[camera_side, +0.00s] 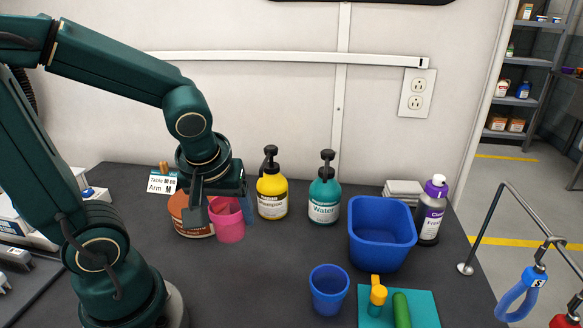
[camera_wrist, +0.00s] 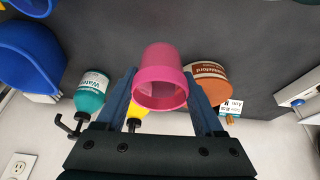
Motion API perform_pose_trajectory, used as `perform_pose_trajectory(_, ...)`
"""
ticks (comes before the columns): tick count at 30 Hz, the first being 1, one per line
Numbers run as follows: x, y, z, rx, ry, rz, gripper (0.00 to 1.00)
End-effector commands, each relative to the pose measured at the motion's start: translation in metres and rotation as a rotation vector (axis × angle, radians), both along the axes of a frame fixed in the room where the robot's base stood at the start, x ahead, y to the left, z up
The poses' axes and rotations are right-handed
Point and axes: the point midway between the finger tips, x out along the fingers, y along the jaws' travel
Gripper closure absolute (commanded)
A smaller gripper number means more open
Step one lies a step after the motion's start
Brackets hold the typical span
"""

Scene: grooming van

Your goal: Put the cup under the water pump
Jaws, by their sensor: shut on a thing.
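The pink cup (camera_side: 229,226) is between the fingers of my gripper (camera_side: 222,207), left of the middle of the table. My gripper is shut on it from above, with a finger on either side. The cup looks upright; I cannot tell whether its base touches the table. The pink cup (camera_wrist: 161,82) also shows in the wrist view between both fingers. The water pump is a teal bottle labelled "Water" (camera_side: 324,199) with a black pump head, standing at the back, right of the cup and apart from it. It also shows in the wrist view (camera_wrist: 92,93).
A yellow pump bottle (camera_side: 272,195) stands between the cup and the water pump. A brown tub (camera_side: 188,222) is close behind the cup. A blue bin (camera_side: 382,250), a purple bottle (camera_side: 432,215) and a blue cup (camera_side: 329,294) stand to the right. The table's middle front is clear.

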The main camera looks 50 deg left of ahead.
Motion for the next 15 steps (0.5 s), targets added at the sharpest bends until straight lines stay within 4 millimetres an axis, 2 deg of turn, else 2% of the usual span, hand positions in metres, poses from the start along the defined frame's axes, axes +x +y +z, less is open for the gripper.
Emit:
perform_pose_trajectory(6, -0.006, 0.019, 0.012, 0.0, -0.001, 0.006, 0.83)
perform_pose_trajectory(15, -0.006, 0.025, 0.017, 0.002, 0.0, -0.019, 0.83)
